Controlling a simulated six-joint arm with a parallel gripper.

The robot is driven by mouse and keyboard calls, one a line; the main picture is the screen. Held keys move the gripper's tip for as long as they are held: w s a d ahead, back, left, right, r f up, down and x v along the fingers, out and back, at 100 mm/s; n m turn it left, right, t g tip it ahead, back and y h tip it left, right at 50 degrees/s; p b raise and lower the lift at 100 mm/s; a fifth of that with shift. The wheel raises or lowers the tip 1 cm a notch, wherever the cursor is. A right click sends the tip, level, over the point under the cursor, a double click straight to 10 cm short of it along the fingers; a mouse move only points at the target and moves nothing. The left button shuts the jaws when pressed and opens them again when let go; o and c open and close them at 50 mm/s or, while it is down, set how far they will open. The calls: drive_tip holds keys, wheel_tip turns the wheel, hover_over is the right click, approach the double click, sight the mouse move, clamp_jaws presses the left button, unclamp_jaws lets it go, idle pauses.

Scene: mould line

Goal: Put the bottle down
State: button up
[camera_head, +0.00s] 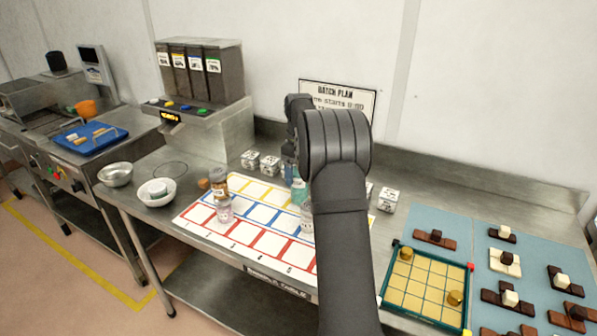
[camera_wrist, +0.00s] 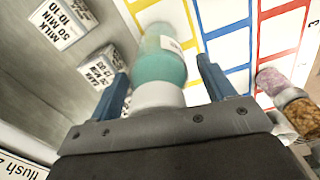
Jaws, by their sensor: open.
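A teal bottle (camera_wrist: 160,68) with a white end lies between the two blue fingers of my gripper (camera_wrist: 162,72) in the wrist view. Gaps show between it and both fingers, so the jaws are open around it. In the head view the teal bottle (camera_head: 299,189) is by the back part of the white board with coloured squares (camera_head: 185,217), partly hidden by my arm. My gripper is mostly hidden behind my own wrist there. The bottle's contact with the surface is not clear.
A brown-topped jar (camera_head: 219,186) and a pink jar (camera_head: 225,211) stand on the board's left part. A clear bottle (camera_head: 307,217) is close to my arm. White labelled blocks (camera_head: 270,165) line the back. A teal-framed tray (camera_head: 393,268) is on the right.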

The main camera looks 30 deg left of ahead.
wheel_tip(320, 180, up, 12)
drive_tip(key=shift+r, duration=0.1)
idle(0.5)
drive_tip(key=shift+f, duration=4.2)
drive_tip(key=shift+f, duration=0.15)
